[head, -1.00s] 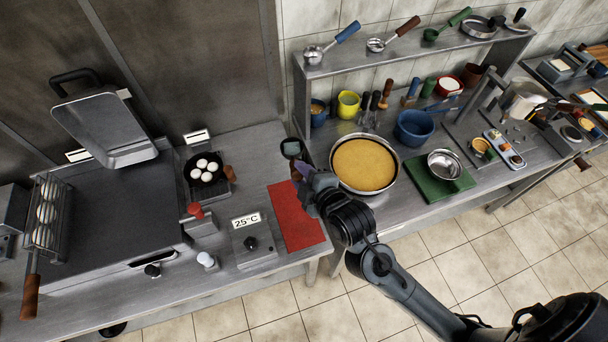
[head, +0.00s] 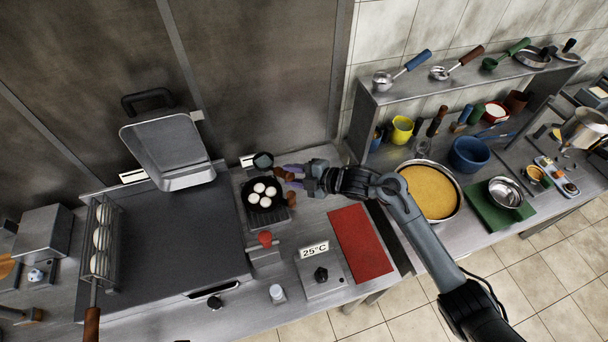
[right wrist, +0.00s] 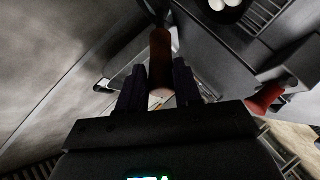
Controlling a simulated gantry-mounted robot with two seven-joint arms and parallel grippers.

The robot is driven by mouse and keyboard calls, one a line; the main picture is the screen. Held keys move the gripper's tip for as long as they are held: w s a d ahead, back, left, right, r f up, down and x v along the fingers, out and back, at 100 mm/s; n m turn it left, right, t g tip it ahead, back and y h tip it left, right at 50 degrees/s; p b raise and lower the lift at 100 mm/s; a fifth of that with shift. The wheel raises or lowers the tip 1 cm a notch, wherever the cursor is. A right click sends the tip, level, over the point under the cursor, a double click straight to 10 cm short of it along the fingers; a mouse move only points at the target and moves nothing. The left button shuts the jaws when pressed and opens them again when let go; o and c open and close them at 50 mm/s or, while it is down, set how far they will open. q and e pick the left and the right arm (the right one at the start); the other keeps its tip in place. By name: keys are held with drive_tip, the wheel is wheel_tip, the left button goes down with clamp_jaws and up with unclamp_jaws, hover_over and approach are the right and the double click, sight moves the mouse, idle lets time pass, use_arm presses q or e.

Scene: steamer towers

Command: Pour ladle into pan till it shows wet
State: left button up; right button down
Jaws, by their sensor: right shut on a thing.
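The pan (head: 252,207) is small and black and sits on a burner. Several white round pieces lie in it, and I cannot make out a wet sheen. My right gripper (head: 290,174) is just right of the pan. It is shut on the brown handle of the ladle; the handle (right wrist: 160,60) stands between the fingers in the right wrist view. The ladle's dark cup (head: 262,160) is at the pan's back edge, apparently above it and roughly level; its contents are unclear. The pan also shows at the top of the wrist view (right wrist: 225,12). My left gripper is not in view.
A wide bowl of yellow batter (head: 428,190) stands right, behind my right arm. A red mat (head: 360,243), a 25°C display box (head: 322,270) and a red-knobbed block (head: 265,252) lie in front. A griddle with a raised lid (head: 170,155) is left of the pan.

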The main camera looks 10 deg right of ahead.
drive_tip(key=d+f+n+g+y, duration=0.1)
drive_tip(key=f, duration=0.1)
drive_tip(key=d+f+n+g+y+b, duration=0.1)
drive_tip(key=d+f+n+g, duration=0.1)
drive_tip(key=shift+d+b, duration=0.1)
drive_tip(key=shift+b, duration=0.2)
drive_tip(key=shift+w, duration=0.1)
